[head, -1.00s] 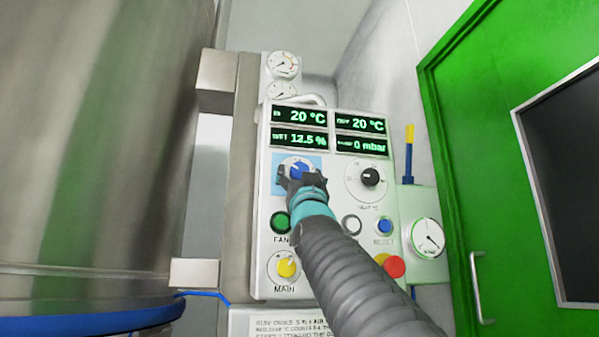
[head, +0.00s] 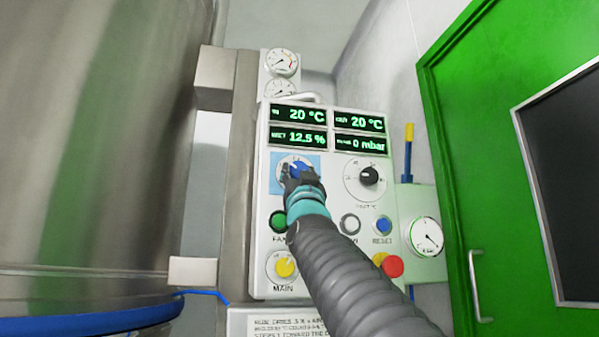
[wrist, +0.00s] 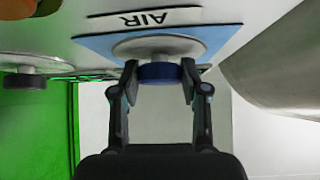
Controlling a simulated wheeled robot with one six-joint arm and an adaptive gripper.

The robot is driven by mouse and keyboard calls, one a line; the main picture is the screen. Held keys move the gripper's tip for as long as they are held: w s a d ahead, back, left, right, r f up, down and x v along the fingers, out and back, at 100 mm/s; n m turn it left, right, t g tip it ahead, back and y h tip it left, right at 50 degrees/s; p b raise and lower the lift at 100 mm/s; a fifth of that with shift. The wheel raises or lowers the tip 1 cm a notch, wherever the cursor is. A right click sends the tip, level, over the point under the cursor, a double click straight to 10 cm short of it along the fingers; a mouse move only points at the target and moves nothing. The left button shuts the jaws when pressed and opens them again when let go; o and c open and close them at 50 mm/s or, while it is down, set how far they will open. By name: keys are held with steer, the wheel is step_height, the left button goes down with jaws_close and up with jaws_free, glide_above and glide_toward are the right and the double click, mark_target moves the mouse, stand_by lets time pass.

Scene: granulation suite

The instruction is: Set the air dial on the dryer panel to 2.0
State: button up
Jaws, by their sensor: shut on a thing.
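The dryer panel (head: 262,240) is a white box with green readouts, tilted in the head view. The air dial (head: 296,167) is a blue knob on a pale round scale with a light blue backing, at the panel's upper left. My gripper (head: 294,178) is at this dial and partly covers it. In the wrist view the blue air dial (wrist: 160,73) sits between the two fingers of my gripper (wrist: 160,85), which are closed on its sides. The AIR label (wrist: 143,19) appears upside down there. The dial's pointer and scale numbers are too small or hidden to read.
A black knob (head: 369,176) is right of the air dial. Below are a green FAN button (head: 279,221), a blue RESET button (head: 383,225), a yellow MAIN knob (head: 286,267) and a red button (head: 393,266). A steel vessel (head: 90,150) stands left, a green door (head: 455,150) right.

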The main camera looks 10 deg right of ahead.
steer(key=shift+a+r+m+h+p, duration=0.1)
steer(key=shift+r+m+h+p, duration=0.1)
steer(key=shift+m+h+p, duration=0.5)
steer(key=m+g+h+p, duration=0.1)
steer(key=m+h+p, duration=0.1)
steer(key=m, duration=0.1)
steer(key=m+g+h+p, duration=0.1)
steer(key=m+h+p, duration=0.2)
steer(key=m+g+h+p, duration=0.1)
steer(key=m+h+p, duration=0.1)
steer(key=m+p, duration=0.1)
steer(key=shift+a+r+g, duration=0.25)
steer(key=shift+g, duration=0.15)
steer(key=m+g+h+p, duration=0.1)
steer(key=m, duration=0.1)
steer(key=m+g+h+p, duration=0.1)
steer(key=m+g, duration=0.1)
steer(key=shift+a+f+h, duration=0.1)
steer(key=shift+f+h, duration=0.05)
steer(key=shift+h, duration=0.25)
steer(key=shift+m+g+h, duration=0.4)
steer(key=shift+m+g, duration=1.3)
steer(key=shift+m, duration=0.9)
steer(key=o, duration=1.1)
steer(key=shift+o, duration=0.2)
